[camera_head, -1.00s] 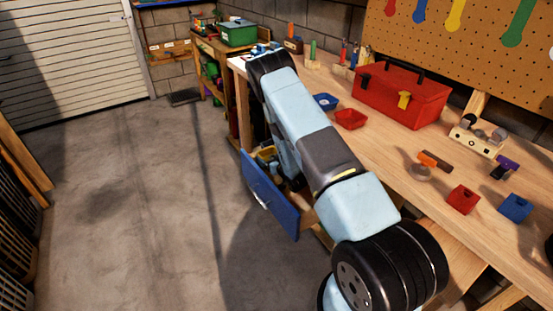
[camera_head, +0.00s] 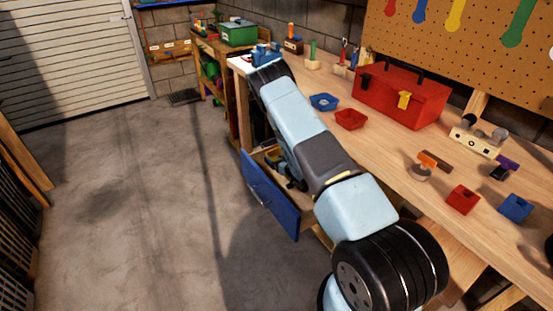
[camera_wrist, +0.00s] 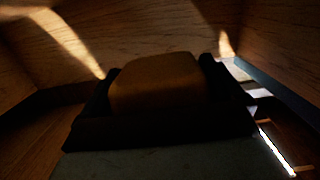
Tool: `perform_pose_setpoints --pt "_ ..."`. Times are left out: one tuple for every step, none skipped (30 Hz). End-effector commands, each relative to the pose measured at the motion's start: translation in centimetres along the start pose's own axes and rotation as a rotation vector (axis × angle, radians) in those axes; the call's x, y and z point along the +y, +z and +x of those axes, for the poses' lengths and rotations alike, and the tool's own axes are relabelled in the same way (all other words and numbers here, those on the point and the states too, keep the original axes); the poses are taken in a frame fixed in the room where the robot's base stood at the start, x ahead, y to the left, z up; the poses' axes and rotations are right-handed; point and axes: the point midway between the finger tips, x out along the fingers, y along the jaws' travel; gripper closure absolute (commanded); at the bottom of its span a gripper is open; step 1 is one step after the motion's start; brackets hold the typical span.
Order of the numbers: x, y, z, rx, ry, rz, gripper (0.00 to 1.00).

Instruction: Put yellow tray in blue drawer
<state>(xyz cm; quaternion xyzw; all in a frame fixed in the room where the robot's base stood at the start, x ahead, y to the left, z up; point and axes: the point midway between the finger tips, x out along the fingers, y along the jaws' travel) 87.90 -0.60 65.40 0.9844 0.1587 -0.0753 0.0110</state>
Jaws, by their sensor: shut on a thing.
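The blue drawer (camera_head: 270,198) is open below the left end of the workbench in the head view. My gripper (camera_wrist: 157,92) is inside it, reaching down behind the blue front. In the wrist view it is shut on the yellow tray (camera_wrist: 157,78), which looks dark orange in the shade between the two black fingers. Wooden drawer walls surround them. My arm partly hides the drawer in the head view. I cannot tell whether the tray touches the drawer floor.
A blue tray (camera_head: 324,102) and a red tray (camera_head: 351,120) sit on the workbench (camera_head: 385,150). A red toolbox (camera_head: 402,95) stands behind them. Small blocks and tools lie farther right. The concrete floor (camera_head: 130,210) left of the drawer is clear.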

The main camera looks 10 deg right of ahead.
Motion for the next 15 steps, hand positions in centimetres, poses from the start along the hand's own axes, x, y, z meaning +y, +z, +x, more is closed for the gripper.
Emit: perform_pose_setpoints --pt "0.00 -0.03 0.01 0.000 0.000 0.000 0.35" --pt "-0.01 -0.03 0.01 0.001 0.000 0.000 0.35" --pt "-0.02 0.00 0.01 0.000 0.000 0.000 0.35" --pt "-0.01 0.05 0.02 0.000 0.000 0.000 0.35" --pt "-0.01 0.12 0.03 0.000 0.000 0.000 0.35" --pt "-0.02 0.24 0.04 0.000 0.000 0.000 0.35" --pt "-0.02 0.31 0.06 0.000 0.000 -0.001 0.35" --pt "-0.02 0.39 0.07 0.000 0.000 -0.001 0.35" --pt "-0.03 0.48 0.09 0.000 0.000 -0.001 0.35" --pt "-0.03 0.55 0.11 0.000 0.000 -0.001 0.35" --pt "-0.04 0.62 0.12 0.000 -0.001 -0.001 0.35" --pt "-0.04 0.72 0.14 0.000 -0.001 -0.001 0.35" --pt "-0.05 0.78 0.15 0.001 -0.001 -0.001 0.35" --pt "-0.05 0.85 0.17 0.001 -0.001 -0.001 0.35" --pt "-0.06 0.94 0.19 0.001 -0.001 0.000 0.35"
